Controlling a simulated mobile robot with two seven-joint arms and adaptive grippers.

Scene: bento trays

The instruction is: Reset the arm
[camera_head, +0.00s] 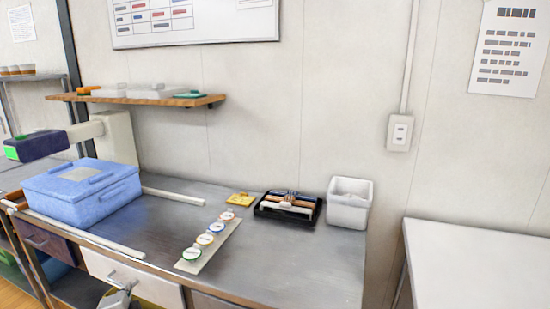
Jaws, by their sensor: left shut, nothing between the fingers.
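My left gripper (121,293) shows small at the bottom left edge of the view, in front of the counter's white drawer. It is shut and holds nothing. Most of my left arm is out of view. It is apart from the things on the counter. My right gripper is not in view.
A metal counter (290,270) carries a closed blue box (85,195), a pale strip with several round-lidded cups (212,243), a yellow item (240,199), a black tray (262,208) and a white bin (348,214). A wooden shelf (140,100) hangs above. The counter's front right is clear.

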